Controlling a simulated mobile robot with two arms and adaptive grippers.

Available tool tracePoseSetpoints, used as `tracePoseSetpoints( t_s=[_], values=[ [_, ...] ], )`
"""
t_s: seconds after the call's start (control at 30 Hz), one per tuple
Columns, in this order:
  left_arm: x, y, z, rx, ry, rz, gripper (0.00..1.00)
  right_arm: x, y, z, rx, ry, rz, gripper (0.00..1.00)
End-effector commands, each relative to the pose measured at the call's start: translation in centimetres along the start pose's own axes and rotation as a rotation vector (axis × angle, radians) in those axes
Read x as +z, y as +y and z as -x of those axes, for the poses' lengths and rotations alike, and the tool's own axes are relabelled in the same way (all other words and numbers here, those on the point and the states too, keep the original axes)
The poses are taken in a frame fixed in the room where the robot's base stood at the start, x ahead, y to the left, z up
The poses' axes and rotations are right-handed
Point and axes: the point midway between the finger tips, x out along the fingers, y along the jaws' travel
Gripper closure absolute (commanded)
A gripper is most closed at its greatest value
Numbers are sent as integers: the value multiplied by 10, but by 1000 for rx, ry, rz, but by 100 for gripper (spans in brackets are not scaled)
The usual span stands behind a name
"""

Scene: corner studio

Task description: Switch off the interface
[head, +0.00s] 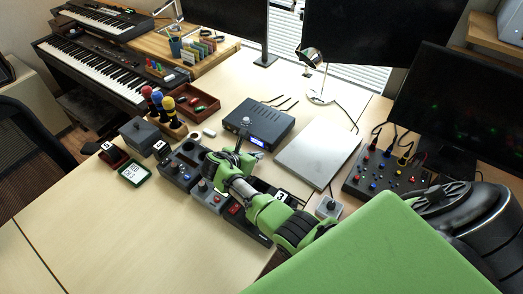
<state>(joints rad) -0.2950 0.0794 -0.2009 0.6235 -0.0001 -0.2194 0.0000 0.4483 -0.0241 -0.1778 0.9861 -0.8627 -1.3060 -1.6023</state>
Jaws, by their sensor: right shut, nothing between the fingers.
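The interface, a dark box (275,119) with a lit blue display on its front face, stands in the middle of the desk. My right gripper (241,140) is small and partly lost against the dark box. It is shut and empty, at the left part of the interface's front, left of the lit display. I cannot tell whether it touches the front face. My right arm and gripper cover part of that face, and no switch can be made out clearly. My left gripper is out of view.
A silver laptop-like slab (318,158) lies right of the interface, with a knobbed panel (388,172) beyond it. Grey control modules (178,171) sit under and left of my arm. A red tray (197,103) and colored-handled tools (157,103) stand left. The front-left desk is clear.

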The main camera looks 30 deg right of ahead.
Motion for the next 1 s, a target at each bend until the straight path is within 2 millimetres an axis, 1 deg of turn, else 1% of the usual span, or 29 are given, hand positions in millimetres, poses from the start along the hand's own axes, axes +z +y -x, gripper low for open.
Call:
tracePoseSetpoints(
  t_s=[0.03,0.2,0.63,0.77,0.8,0.83,1.0],
  values=[
    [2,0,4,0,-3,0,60,9,0,-4,0,-1,-2,100],
    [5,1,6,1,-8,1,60,19,0,-15,0,-2,0,100],
    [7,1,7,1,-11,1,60,22,1,-18,1,-1,0,100],
    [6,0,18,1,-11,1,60,31,1,-19,0,-1,0,100],
    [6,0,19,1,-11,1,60,31,0,-21,0,4,0,100],
    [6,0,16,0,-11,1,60,28,0,-22,0,4,0,100],
    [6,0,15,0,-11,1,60,27,1,-22,1,4,0,100]
  ],
)
